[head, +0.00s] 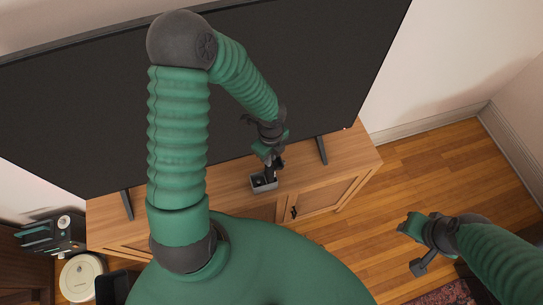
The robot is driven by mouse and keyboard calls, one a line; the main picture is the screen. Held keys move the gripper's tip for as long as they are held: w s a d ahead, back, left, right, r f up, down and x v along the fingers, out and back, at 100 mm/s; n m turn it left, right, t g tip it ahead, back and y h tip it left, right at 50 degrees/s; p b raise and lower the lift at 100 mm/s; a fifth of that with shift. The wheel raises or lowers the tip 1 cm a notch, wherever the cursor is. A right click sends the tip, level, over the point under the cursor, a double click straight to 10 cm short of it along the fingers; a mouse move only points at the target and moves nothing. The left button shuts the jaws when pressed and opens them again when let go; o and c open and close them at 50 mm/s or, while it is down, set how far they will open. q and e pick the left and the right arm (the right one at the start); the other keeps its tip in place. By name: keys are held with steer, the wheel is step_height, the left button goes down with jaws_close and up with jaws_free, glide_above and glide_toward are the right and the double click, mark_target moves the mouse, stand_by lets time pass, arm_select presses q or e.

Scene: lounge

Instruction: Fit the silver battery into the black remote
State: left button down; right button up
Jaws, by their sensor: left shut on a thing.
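My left gripper (270,168) points down at a small grey open-topped box (264,187) on the wooden cabinet. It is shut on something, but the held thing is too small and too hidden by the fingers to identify. Dark shapes show inside the box, and I cannot tell whether one is the black remote. I cannot make out the silver battery. My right gripper (413,248) hangs over the floor at the right, away from the cabinet. Its fingers look apart with nothing between them.
A large dark television (310,60) stands on feet at the back of the wooden cabinet (215,190), close behind my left gripper. Bare cabinet top lies on both sides of the box. A black appliance (55,235) and a round cream device (82,276) are at lower left.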

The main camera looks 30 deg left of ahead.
arm_select(q)
steer(key=shift+d, duration=0.15)
steer(key=shift+r, duration=0.1)
steer(key=shift+s+d+r+p, duration=0.1)
steer(key=shift+r+p, duration=0.05)
steer(key=shift+p, duration=0.3)
steer(key=shift+a, duration=0.2)
steer(key=shift+d+f+b, duration=0.15)
steer(key=shift+f+b, duration=0.2)
steer(key=shift+f, duration=0.2)
steer(key=shift+f+b, duration=0.95)
steer(key=shift+f, duration=0.4)
steer(key=c, duration=1.4)
jaws_free()
